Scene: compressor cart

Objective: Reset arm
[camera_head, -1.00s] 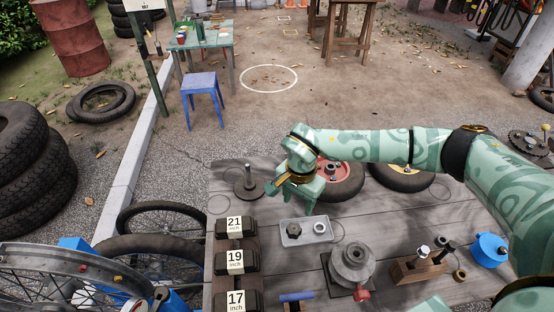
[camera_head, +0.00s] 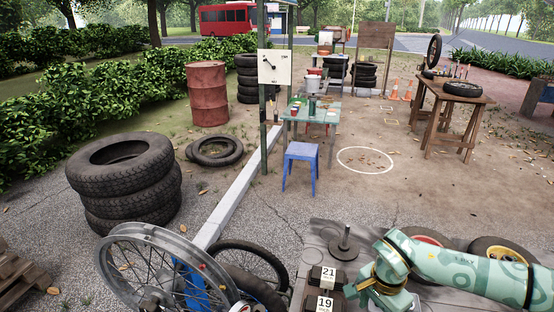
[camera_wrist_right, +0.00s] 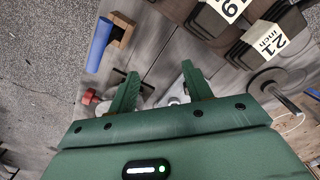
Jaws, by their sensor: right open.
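My right arm reaches in from the right in the head view, with my right gripper (camera_head: 366,290) low over the grey plank cart top (camera_head: 318,240). In the right wrist view the two green fingers of the right gripper (camera_wrist_right: 162,90) stand wide apart with nothing between them. Part of a metal fitting shows below and beyond the fingers. Black boxes labelled 21 (camera_head: 327,276) and 19 (camera_head: 324,303) sit just left of the gripper. My left gripper is not in view.
A round base with an upright spindle (camera_head: 344,246) stands behind the gripper. Wheels (camera_head: 500,252) lie behind my right arm. Bicycle wheels (camera_head: 160,272) and stacked tyres (camera_head: 125,180) are at left. Open ground lies beyond the cart.

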